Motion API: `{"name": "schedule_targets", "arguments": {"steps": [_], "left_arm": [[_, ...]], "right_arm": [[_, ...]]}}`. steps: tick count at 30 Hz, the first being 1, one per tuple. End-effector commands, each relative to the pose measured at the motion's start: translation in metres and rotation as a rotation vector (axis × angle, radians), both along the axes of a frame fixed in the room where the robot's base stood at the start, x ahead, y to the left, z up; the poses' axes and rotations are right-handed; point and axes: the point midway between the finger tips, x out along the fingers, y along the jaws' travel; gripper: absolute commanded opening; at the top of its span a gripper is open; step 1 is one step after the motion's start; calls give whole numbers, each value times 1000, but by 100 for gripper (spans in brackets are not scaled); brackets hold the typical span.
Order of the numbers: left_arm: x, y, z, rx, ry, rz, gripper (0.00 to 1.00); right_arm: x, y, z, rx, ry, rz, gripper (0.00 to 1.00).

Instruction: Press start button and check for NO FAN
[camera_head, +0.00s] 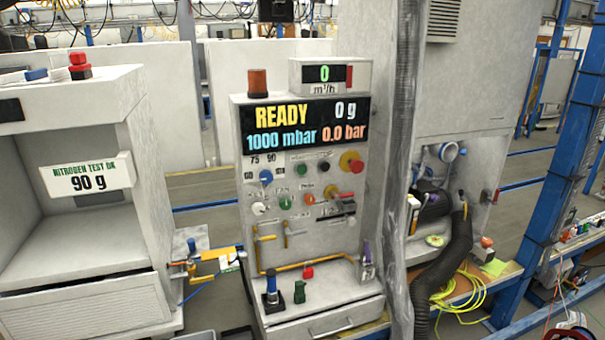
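The charging station's control panel (300,205) stands upright in the middle of the head view. Its black display (305,124) reads READY, 0 g, 1000 mbar and 0.0 bar. A smaller display (323,74) above reads 0 m³/h. The panel carries an upper green button (302,169), a lower green button (285,202), a black button (324,166), a blue selector (265,176) and a red knob on yellow (354,165). Most small labels are too blurred to read, so I cannot tell which button is start. Neither of my grippers is in view.
An orange lamp (257,82) tops the panel. Left is a grey cabinet (82,255) whose sign (87,180) reads NITROGEN TEST OK, 90 g. Right are a grey vertical hose (403,150), a dark corrugated hose (447,262), yellow cables (468,293) and a blue post (565,160).

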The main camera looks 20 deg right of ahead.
Motion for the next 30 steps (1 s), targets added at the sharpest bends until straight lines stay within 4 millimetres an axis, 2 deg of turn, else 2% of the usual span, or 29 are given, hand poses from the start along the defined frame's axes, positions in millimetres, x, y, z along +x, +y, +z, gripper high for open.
{"name": "schedule_targets", "arguments": {"steps": [5, 13, 30], "left_arm": [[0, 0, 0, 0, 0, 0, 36], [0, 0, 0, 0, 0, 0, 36], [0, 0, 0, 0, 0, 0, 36]], "right_arm": [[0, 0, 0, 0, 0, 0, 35], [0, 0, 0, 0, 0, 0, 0], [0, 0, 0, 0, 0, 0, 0]]}}
